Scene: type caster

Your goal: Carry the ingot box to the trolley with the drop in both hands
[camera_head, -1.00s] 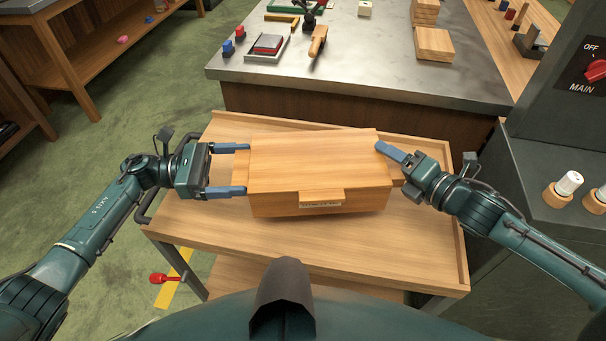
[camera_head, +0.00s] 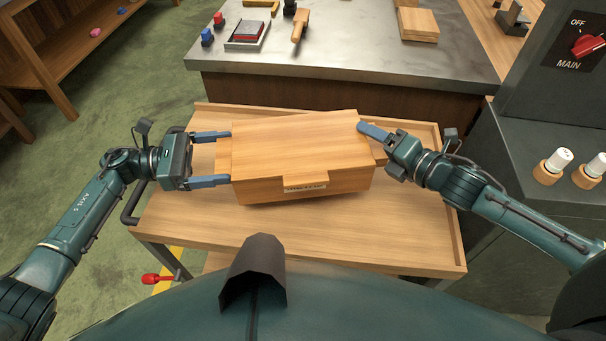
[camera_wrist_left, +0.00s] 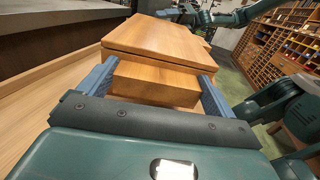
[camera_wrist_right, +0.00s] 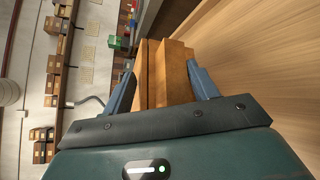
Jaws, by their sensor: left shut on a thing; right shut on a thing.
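The ingot box (camera_head: 300,145) is a lidded wooden box with a small label on its front. In the head view it is over the wooden top of the trolley (camera_head: 300,232), inside its rim. I cannot tell whether its underside touches the top. My left gripper (camera_head: 230,158) is shut on its left end, which also shows between the fingers in the left wrist view (camera_wrist_left: 160,85). My right gripper (camera_head: 368,145) is shut on its right end; one finger is mostly hidden in the head view. The right wrist view shows that end between both fingers (camera_wrist_right: 168,75).
A dark cabinet with a red switch (camera_head: 588,44) and two white-topped knobs stands at right. Green floor is open at left. The trolley top in front of the box is clear.

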